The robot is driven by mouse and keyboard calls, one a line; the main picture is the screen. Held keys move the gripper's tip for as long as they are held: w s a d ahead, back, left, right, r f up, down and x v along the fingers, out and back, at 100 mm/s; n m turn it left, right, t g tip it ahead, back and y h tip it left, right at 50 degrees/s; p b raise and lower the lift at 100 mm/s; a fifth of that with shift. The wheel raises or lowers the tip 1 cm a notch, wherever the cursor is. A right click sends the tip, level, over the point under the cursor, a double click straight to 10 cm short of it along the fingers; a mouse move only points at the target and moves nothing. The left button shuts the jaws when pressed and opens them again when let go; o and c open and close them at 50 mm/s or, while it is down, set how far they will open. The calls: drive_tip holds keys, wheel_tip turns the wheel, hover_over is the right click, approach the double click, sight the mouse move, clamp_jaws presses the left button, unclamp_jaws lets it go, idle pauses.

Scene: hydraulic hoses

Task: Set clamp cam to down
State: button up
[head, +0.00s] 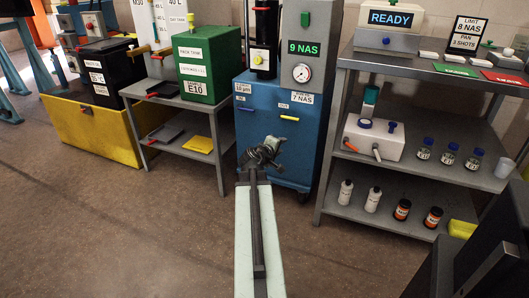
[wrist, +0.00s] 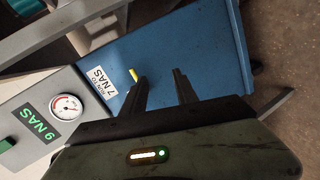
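I cannot make out which part is the clamp cam; no label naming it is readable. My gripper (head: 264,152) is at the end of my outstretched arm, in front of the blue cabinet (head: 255,125). In the wrist view my gripper (wrist: 161,88) has its two dark fingers apart with nothing between them. The blue cabinet (wrist: 185,50) lies beyond the fingertips. A small yellow handle (wrist: 133,75) shows just beside the left finger; the yellow handle also shows on the cabinet front in the head view (head: 289,118).
A grey column with a gauge (head: 302,73) stands on the cabinet's right. A green tank (head: 209,65) stands on a bench at left, beside a yellow tray (head: 90,130). A shelf rack (head: 385,190) with bottles is at right. The floor (head: 130,230) at front left is clear.

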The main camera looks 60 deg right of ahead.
drive_tip(key=w+a+f+y, duration=0.1)
drive_tip(key=w+a, duration=0.3)
drive_tip(key=shift+w+a+f, duration=0.25)
drive_tip(key=shift+w+f, duration=0.1)
drive_tip(key=shift+f, duration=0.05)
